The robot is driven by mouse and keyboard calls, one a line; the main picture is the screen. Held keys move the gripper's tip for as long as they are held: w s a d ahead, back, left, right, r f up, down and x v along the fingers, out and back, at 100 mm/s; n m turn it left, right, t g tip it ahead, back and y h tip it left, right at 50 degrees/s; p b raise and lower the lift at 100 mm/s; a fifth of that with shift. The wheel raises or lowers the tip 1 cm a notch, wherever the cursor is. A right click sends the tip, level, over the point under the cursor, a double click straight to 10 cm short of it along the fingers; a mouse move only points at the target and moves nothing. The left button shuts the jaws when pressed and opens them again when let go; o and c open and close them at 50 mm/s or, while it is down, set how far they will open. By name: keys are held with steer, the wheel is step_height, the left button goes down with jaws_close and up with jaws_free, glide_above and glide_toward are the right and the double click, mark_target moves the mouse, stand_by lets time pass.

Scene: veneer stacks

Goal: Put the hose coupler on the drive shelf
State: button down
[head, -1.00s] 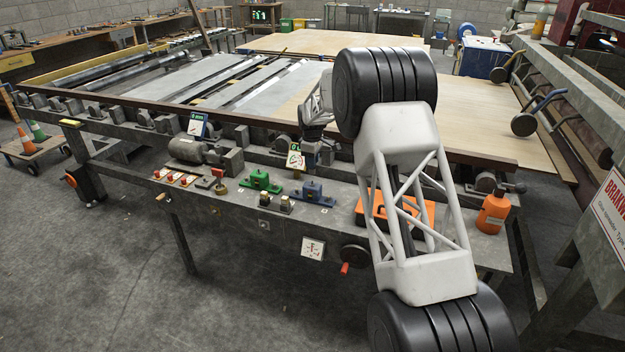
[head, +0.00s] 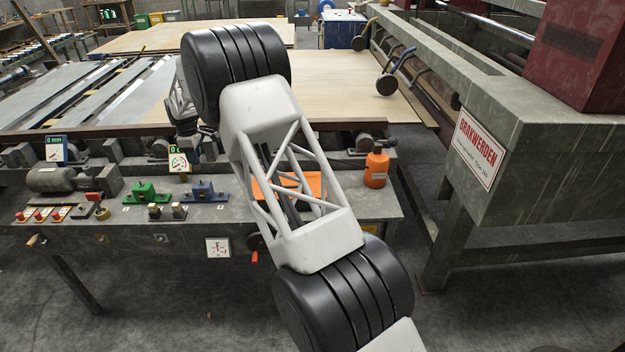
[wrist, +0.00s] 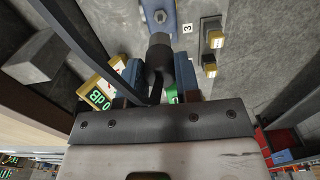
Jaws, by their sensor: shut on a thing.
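In the wrist view my gripper (wrist: 158,82) is shut on a dark grey, rounded piece (wrist: 158,58), which I take to be the hose coupler. It sits between two blue fingers, and its lower part is partly hidden by them. In the head view my gripper (head: 188,128) is small, near the back edge of the drive shelf (head: 222,213), and largely hidden by my arm. The coupler cannot be made out there. The shelf is the grey metal ledge along the front of the machine.
The shelf carries a grey motor (head: 60,179), red buttons (head: 38,215), a green block (head: 146,194), a blue block (head: 203,191), an orange tray (head: 312,184) partly behind my arm, and an orange bottle (head: 376,168). A gauge card (head: 179,160) stands behind the blocks.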

steer(key=d+f+m, duration=0.2)
steer(key=d+m, duration=0.3)
steer(key=d, duration=1)
steer(key=d+f+m, duration=0.1)
steer(key=d+m, duration=0.5)
steer(key=d, duration=0.9)
steer(key=d+f+m, duration=0.2)
steer(key=d+m, duration=0.3)
steer(key=d, duration=1)
steer(key=shift+s+d+f+m, duration=0.1)
steer(key=shift+d+f+m, duration=0.2)
steer(key=shift+d, duration=0.05)
steer(key=s+d+f+n, duration=0.4)
steer(key=s+d+n, duration=0.5)
steer(key=d+n, duration=0.2)
steer(key=shift+s+d+n, duration=0.15)
steer(key=shift+d+n, duration=0.25)
steer(key=shift+n, duration=0.2)
steer(key=shift+w+d+f, duration=0.1)
steer(key=shift+w+f, duration=0.15)
steer(key=shift+w, duration=2.45)
steer(key=shift+w+f, duration=0.25)
steer(key=shift+w, duration=2.4)
steer(key=shift+w+d+f, duration=0.1)
steer(key=shift+w+f, duration=0.15)
steer(key=shift+w, duration=2.45)
